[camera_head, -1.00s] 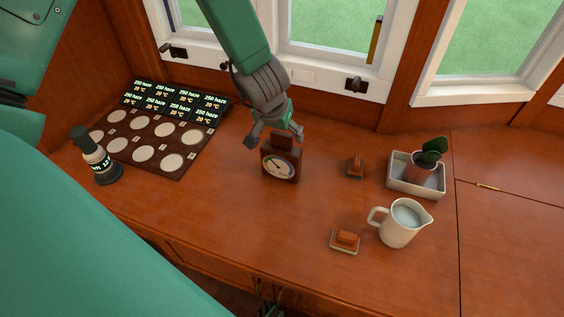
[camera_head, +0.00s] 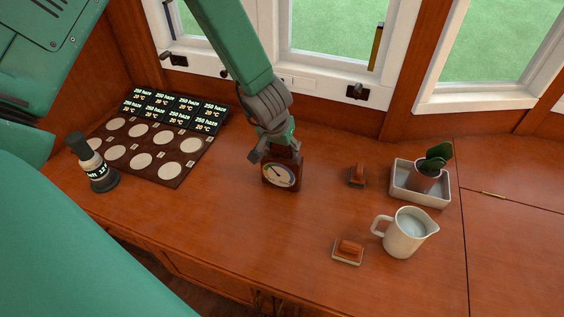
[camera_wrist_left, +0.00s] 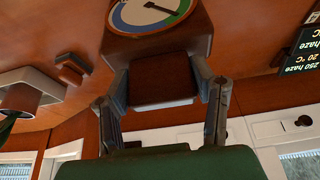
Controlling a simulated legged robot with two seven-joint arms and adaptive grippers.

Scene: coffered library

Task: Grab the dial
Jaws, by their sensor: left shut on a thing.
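The dial (camera_head: 281,174) is a dark brown wooden block with a round white face, a coloured rim and a black needle. It stands upright on the wooden counter in the head view. My left gripper (camera_head: 276,150) comes down from above and is shut on the top block of the dial. In the left wrist view the two fingers (camera_wrist_left: 163,85) lie on either side of that block, and the dial face (camera_wrist_left: 150,12) shows at the top edge. My right gripper is not clearly seen.
On the right are two small brown blocks on plates (camera_head: 348,251) (camera_head: 357,176), a milk jug (camera_head: 406,235) and a potted plant in a tray (camera_head: 407,192). The front middle counter is clear.

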